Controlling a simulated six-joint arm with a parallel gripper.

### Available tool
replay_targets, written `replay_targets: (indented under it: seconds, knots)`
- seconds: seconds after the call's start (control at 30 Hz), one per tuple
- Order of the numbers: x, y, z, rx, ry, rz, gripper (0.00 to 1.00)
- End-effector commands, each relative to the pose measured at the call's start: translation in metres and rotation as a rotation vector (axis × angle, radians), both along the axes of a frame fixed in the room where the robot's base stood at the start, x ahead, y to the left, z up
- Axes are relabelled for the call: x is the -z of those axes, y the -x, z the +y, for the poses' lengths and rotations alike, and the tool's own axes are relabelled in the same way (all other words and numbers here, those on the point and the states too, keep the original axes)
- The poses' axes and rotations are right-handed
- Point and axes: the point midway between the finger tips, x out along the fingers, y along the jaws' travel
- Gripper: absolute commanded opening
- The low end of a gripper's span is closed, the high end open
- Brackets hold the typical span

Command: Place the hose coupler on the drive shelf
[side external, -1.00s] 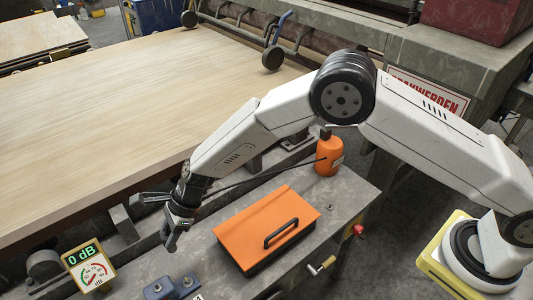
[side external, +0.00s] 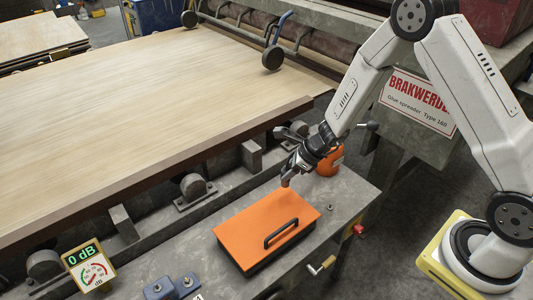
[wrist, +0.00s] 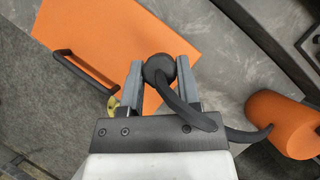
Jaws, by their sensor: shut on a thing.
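My gripper (side external: 288,178) hangs just above the far corner of an orange lidded box, in front of an orange can. In the wrist view, its grey jaws are shut on a dark round piece (wrist: 158,68), which I take to be the hose coupler. A thick black hose (wrist: 190,108) curves from it across the gripper. In the side view the coupler itself is too small to make out. A grey shelf (side external: 340,203) runs below along the machine, taken as the drive shelf; the held piece is above it.
The orange box (side external: 255,222) with a black handle fills the shelf's middle. A 0 dB meter (side external: 89,266) and blue block (side external: 160,289) are at the left end. The veneer stack (side external: 130,110) lies beyond. Bare shelf shows right of the box.

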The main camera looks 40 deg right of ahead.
Motion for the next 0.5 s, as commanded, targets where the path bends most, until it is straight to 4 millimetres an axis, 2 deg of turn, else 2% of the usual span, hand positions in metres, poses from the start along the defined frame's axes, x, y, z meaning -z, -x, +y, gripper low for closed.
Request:
replay_targets:
  seconds: [0.03, 0.2, 0.4, 0.5]
  knots:
    - [0.000, 0.008, -0.017, 0.042, -0.001, 0.002, 0.00]
    - [0.001, 0.037, -0.061, 0.161, 0.000, 0.003, 0.00]
    - [0.001, 0.071, -0.099, 0.279, -0.001, 0.001, 0.00]
    - [0.001, 0.084, -0.110, 0.317, -0.001, 0.000, 0.00]
